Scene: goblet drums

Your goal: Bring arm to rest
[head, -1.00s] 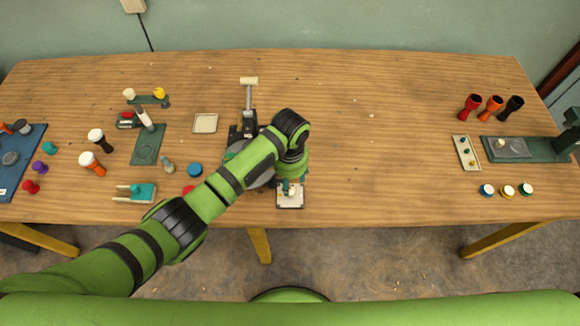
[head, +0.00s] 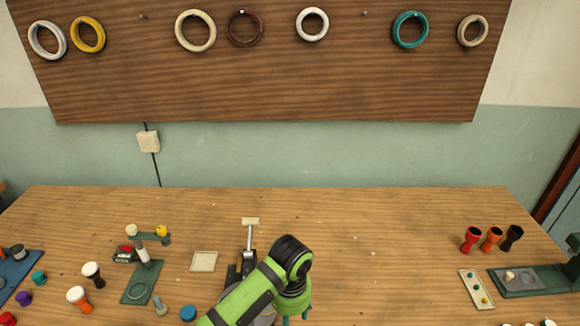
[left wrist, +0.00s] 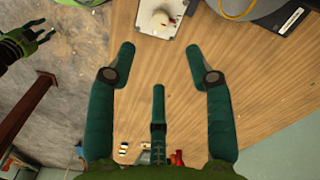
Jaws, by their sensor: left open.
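My left arm (head: 262,290) reaches in from the bottom of the head view over the middle of the table, its wrist bent downward. Its gripper is mostly cut off by the lower edge there. In the left wrist view my left gripper (left wrist: 160,55) is open, its teal fingers spread with nothing between them. A white tray (left wrist: 145,22) with a round cream piece (left wrist: 161,20) lies beyond the fingertips, apart from them. A green and black hand (left wrist: 22,42), apparently my right gripper, shows at the left wrist view's left edge; its finger opening is unclear.
The wooden table (head: 400,260) is clear right of my arm. Small drums (head: 92,273) and a green fixture (head: 140,285) stand left. Red, orange and black goblet shells (head: 491,238) stand right. A wall board (head: 260,80) holds several rings.

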